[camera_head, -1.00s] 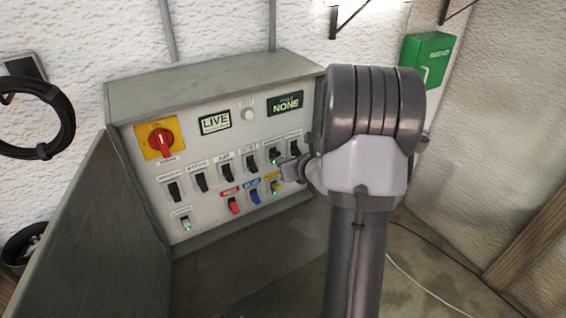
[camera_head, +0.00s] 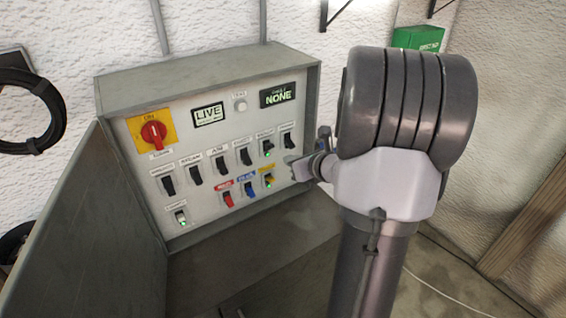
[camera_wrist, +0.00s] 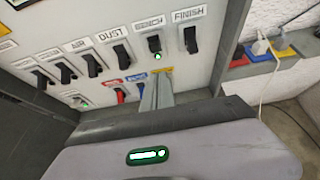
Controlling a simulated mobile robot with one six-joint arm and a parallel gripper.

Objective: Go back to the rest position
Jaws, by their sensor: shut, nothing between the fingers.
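My gripper (camera_head: 296,167) is shut and empty, in front of the right part of a grey control panel (camera_head: 140,205). In the wrist view its closed fingers (camera_wrist: 157,98) point at the panel below the BENCH switch (camera_wrist: 154,43), whose green lamp is lit. The panel carries a red rotary switch on a yellow plate (camera_head: 153,133), a LIVE display (camera_head: 209,115) and a NONE display (camera_head: 277,95). A row of black switches and red (camera_head: 227,199), blue (camera_head: 249,188) and yellow-labelled (camera_head: 269,181) switches show.
A green box (camera_head: 418,38) hangs on the white wall at the back right. A coiled black cable (camera_head: 30,110) hangs at the left.

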